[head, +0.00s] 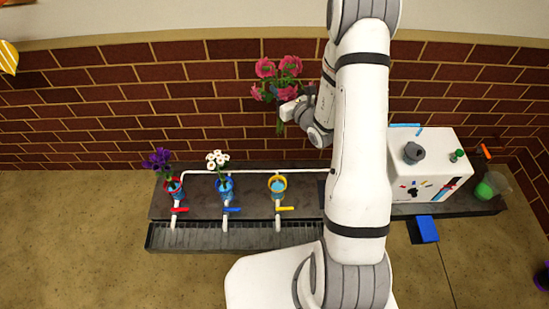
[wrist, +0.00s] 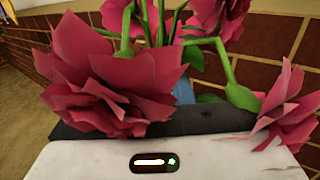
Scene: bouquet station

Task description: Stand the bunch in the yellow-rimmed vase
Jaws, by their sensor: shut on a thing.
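The bunch of pink-red flowers (head: 280,72) is held up high in front of the brick wall, blooms upward, stems down. My gripper (head: 283,116) is shut on the bunch by its stems. In the wrist view the blooms (wrist: 110,75) fill much of the picture and hide the fingertips. The yellow-rimmed vase (head: 277,196) stands upright on the dark counter, below the bunch in the picture and apart from it. No flowers stand in it, and light blue shows inside its rim.
A red-rimmed vase (head: 174,193) with purple flowers and a blue-rimmed vase (head: 225,195) with white flowers stand left of the yellow-rimmed one. Taps with red, blue and yellow handles (head: 285,209) stand in front. A white box (head: 435,185) stands at right.

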